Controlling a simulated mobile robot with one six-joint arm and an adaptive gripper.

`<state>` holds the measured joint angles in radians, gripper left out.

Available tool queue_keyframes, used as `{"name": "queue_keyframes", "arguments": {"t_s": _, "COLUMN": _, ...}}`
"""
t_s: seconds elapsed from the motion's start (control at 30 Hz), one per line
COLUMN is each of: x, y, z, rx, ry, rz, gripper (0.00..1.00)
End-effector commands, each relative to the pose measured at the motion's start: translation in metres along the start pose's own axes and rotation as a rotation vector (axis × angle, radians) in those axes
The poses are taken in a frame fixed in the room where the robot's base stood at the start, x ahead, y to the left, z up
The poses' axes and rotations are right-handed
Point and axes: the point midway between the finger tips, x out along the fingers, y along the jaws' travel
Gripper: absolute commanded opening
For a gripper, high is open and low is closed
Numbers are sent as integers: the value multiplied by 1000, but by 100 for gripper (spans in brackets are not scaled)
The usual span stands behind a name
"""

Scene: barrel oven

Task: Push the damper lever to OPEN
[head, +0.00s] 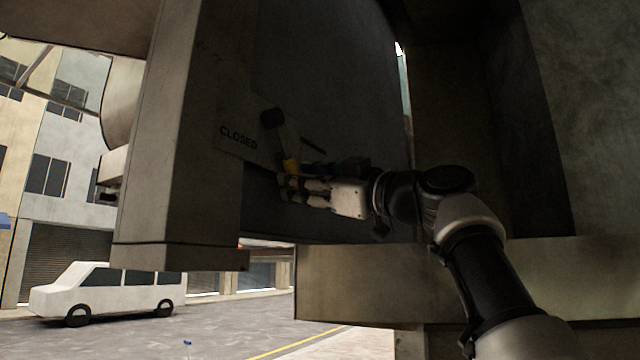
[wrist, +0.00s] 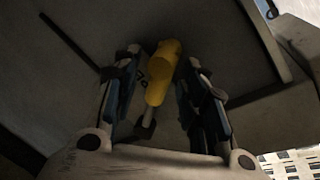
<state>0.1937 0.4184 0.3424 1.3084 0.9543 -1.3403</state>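The damper lever (head: 282,137) is a dark arm with a yellow grip (head: 291,165) at its lower end. It hangs from a pivot on a pale plate marked CLOSED (head: 238,138), with the word left of the lever. No OPEN marking is readable. My gripper (head: 286,186) is at the lever's lower end in the head view. In the wrist view the yellow grip (wrist: 163,72) lies between the two spread fingers of my gripper (wrist: 158,67), with gaps beside it. Whether a finger touches it I cannot tell.
The oven's dark wall (head: 320,80) stands behind the lever. A pale post (head: 185,130) rises left of the plate, and a ledge (head: 350,290) runs below my arm. A white van (head: 110,290) stands in the street beyond.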

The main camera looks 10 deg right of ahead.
Motion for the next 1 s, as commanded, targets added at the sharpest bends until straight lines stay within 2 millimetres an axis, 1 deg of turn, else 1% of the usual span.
{"name": "queue_keyframes", "arguments": {"t_s": 0.17, "x": -8, "y": 1, "z": -1, "rx": 0, "ry": -2, "rz": -1, "gripper": 39}}
{"name": "queue_keyframes", "arguments": {"t_s": 0.37, "x": -24, "y": 0, "z": -1, "rx": 2, "ry": -1, "rz": 2, "gripper": 39}}
{"name": "queue_keyframes", "arguments": {"t_s": 0.53, "x": -51, "y": 0, "z": -1, "rx": 0, "ry": -2, "rz": 5, "gripper": 39}}
{"name": "queue_keyframes", "arguments": {"t_s": 0.7, "x": -85, "y": 1, "z": -1, "rx": -2, "ry": -3, "rz": 7, "gripper": 39}}
{"name": "queue_keyframes", "arguments": {"t_s": 0.8, "x": -101, "y": 0, "z": -1, "rx": -3, "ry": -1, "rz": 5, "gripper": 39}}
{"name": "queue_keyframes", "arguments": {"t_s": 0.9, "x": -112, "y": 0, "z": 0, "rx": -2, "ry": -1, "rz": 3, "gripper": 39}}
{"name": "queue_keyframes", "arguments": {"t_s": 1.0, "x": -118, "y": 0, "z": -1, "rx": -2, "ry": 1, "rz": 3, "gripper": 39}}
